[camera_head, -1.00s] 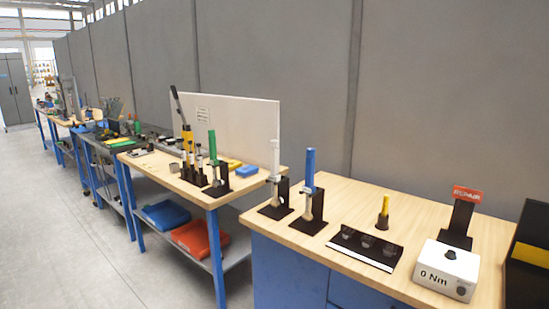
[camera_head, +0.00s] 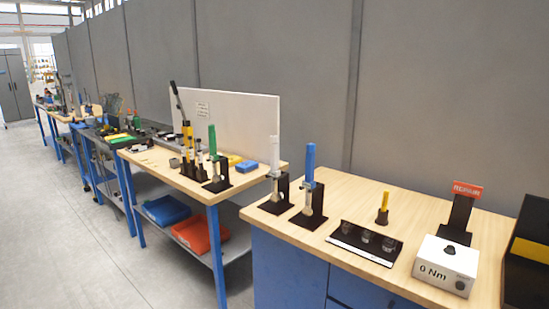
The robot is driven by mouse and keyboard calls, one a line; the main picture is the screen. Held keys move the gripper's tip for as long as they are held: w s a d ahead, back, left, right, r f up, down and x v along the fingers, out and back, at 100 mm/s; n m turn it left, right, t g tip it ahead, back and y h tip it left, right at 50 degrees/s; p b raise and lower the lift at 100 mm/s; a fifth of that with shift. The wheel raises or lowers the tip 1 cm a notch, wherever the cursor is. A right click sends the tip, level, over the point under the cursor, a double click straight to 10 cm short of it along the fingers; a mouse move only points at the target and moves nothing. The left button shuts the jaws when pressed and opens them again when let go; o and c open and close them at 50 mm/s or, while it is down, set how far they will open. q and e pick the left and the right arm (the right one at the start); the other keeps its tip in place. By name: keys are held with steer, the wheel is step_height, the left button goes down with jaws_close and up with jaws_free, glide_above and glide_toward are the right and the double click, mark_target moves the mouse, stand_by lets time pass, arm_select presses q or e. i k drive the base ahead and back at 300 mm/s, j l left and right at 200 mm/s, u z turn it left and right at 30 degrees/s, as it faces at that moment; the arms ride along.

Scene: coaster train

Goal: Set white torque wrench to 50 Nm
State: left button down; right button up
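A white-handled torque wrench (camera_head: 275,158) stands upright in a black holder (camera_head: 278,204) at the left end of the near wooden bench. A blue-handled wrench (camera_head: 309,166) stands in a like holder just right of it. A white box (camera_head: 445,264) reading "0 Nm", with a dark knob on its front, sits at the bench's right part. Neither of my grippers shows in the head view.
A black tray (camera_head: 345,236) with clear round pieces and a yellow-topped tool (camera_head: 383,208) are mid-bench. A red "REPAIR" sign (camera_head: 467,190) stands behind the box. A green-handled wrench (camera_head: 212,142) stands on the farther bench (camera_head: 165,175). Open floor (camera_head: 90,250) lies left.

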mark_target(273, 138)
steer(key=i+j+z, duration=0.15)
steer(key=z, duration=0.2)
steer(key=i+j+z, duration=0.1)
steer(key=j+z, duration=0.2)
steer(key=i+j+z, duration=0.1)
steer(key=j+z, duration=0.25)
steer(key=l, duration=0.1)
